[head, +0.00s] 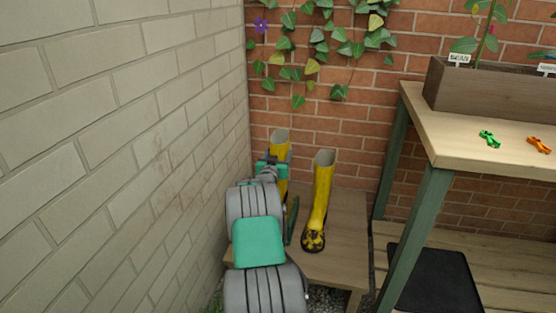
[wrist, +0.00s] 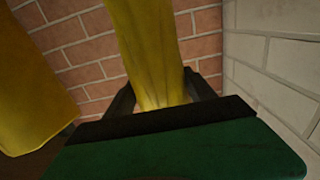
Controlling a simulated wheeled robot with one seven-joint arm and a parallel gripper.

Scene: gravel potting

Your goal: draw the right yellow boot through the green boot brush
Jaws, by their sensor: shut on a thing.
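Two yellow boots show in the head view. The left-hand one (head: 281,146) is mostly hidden behind my arm. The right-hand one (head: 319,199) stands upright on a low wooden bench, apart from my gripper. My gripper (head: 272,168) is at the left-hand boot. In the wrist view its dark fingers (wrist: 160,92) are shut around this boot's yellow shaft (wrist: 148,45). The other boot (wrist: 32,95) shows at the left there. A narrow dark green piece (head: 292,220), seemingly the green boot brush, stands between my arm and the right-hand boot. The held boot's foot is hidden.
A grey block wall (head: 130,150) runs close along the left of my arm. A brick wall (head: 345,125) with ivy is behind the low bench (head: 345,225). A potting table (head: 460,155) with a planter stands at the right. The bench is bare right of the right-hand boot.

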